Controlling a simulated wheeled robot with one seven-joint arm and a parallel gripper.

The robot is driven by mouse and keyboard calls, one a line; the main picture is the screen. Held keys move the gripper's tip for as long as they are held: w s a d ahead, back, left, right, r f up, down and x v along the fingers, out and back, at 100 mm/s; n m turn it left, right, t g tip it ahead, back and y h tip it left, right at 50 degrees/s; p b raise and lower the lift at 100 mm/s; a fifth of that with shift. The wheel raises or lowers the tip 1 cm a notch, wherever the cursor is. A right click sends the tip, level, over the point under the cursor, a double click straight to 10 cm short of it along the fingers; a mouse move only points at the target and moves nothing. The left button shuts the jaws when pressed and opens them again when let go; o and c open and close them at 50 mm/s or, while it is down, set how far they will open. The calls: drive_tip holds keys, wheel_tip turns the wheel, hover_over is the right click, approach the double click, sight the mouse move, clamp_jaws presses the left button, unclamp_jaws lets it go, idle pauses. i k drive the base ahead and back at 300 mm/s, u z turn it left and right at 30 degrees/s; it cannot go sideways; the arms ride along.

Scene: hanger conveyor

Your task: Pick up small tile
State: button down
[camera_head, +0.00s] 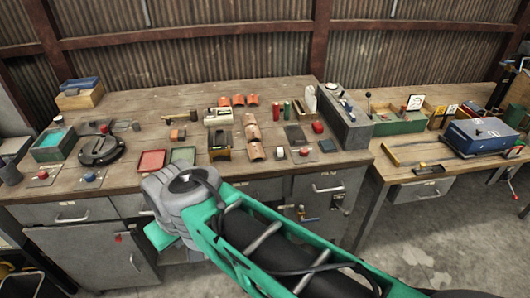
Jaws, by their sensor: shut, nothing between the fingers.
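Several orange-red curved tiles stand on the left workbench. Three smaller ones form a row at the back, the left one (225,101), the middle one (238,100) and the right one (252,100). Paler tiles run toward the front edge below them, among them one near the front (256,151). I cannot tell which one is the small tile. My green and grey arm reaches in from the lower right and ends in view at a grey joint in front of the bench. My gripper itself does not show.
The left workbench (130,101) also carries a red tray (152,161), a black round device (100,150), a teal-lined box (54,143) and a grey machine (342,115). A second bench (405,150) at right holds a blue toolbox (480,137).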

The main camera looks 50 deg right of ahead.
sight(255, 151)
drive_tip(key=z, duration=0.8)
drive_tip(key=i, duration=1.15)
drive_tip(key=z, duration=0.35)
drive_tip(key=k, duration=0.8)
drive_tip(key=u, duration=1)
drive_tip(key=k, duration=0.45)
drive_tip(key=z, duration=0.05)
drive_tip(key=i, duration=0.8)
drive_tip(key=z, duration=1.35)
